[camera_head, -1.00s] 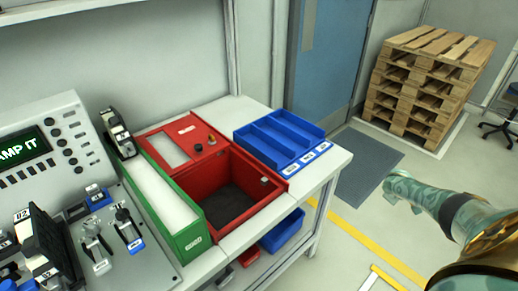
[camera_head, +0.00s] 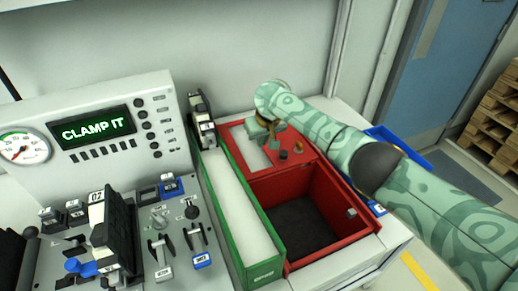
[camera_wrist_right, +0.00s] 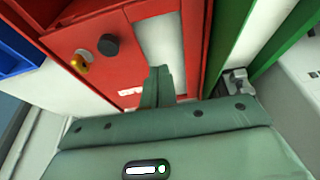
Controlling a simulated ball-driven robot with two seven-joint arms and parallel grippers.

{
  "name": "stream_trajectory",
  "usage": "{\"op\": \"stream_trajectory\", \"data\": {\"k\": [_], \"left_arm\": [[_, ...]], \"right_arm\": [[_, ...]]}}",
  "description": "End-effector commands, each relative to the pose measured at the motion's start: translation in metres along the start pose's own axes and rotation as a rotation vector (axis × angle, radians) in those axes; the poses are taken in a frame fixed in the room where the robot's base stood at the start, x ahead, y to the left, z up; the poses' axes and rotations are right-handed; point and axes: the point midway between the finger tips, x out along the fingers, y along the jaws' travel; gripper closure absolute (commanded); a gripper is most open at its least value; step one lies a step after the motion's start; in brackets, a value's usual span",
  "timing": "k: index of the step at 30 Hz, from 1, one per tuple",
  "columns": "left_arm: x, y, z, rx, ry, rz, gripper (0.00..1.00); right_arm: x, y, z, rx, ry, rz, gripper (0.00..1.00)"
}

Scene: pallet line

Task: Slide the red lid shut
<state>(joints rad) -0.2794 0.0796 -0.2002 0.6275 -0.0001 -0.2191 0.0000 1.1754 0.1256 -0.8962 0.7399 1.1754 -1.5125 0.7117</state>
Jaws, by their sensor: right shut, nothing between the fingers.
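The red lid (camera_head: 302,160) lies at the rear of the red box (camera_head: 345,237), with a pale window panel, a black knob (camera_head: 284,155) and a brass knob (camera_head: 298,147). The front of the box is open, and its dark inside shows. My right gripper (camera_head: 262,135) is shut and empty over the rear of the lid, away from the knobs. In the right wrist view its fingers (camera_wrist_right: 160,75) are together in front of the pale panel of the lid (camera_wrist_right: 115,75). I cannot tell whether they touch it. My left gripper is not in view.
A green-walled bin (camera_head: 240,205) stands left of the box, with a black clamp-like device (camera_head: 202,120) behind it. A blue tray (camera_head: 410,152) on the right is partly hidden by my right arm. A control console (camera_head: 85,130) reading "CLAMP IT" fills the left.

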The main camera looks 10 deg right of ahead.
Motion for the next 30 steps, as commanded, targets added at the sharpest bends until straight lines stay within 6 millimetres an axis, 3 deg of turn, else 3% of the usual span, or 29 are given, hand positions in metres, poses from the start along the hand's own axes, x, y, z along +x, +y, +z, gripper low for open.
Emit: {"op": "stream_trajectory", "data": {"k": [5, 9, 12, 19, 23, 30], "left_arm": [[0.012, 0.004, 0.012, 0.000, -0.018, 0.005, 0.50], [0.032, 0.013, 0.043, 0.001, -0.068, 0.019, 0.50], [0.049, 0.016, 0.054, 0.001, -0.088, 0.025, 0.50], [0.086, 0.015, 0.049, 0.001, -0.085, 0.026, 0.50], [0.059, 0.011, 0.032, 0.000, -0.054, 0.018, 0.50], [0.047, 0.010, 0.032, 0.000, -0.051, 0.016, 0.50]], "right_arm": [[0.017, -0.007, 0.001, -0.006, -0.002, -0.008, 1.00], [0.047, -0.006, 0.003, -0.006, -0.005, -0.006, 1.00], [0.070, -0.006, 0.004, -0.005, -0.006, -0.006, 1.00], [0.111, -0.006, 0.003, -0.005, -0.006, -0.006, 1.00], [0.088, -0.004, 0.011, -0.008, 0.005, -0.004, 1.00], [0.085, -0.005, 0.032, -0.006, 0.003, -0.005, 1.00]]}}
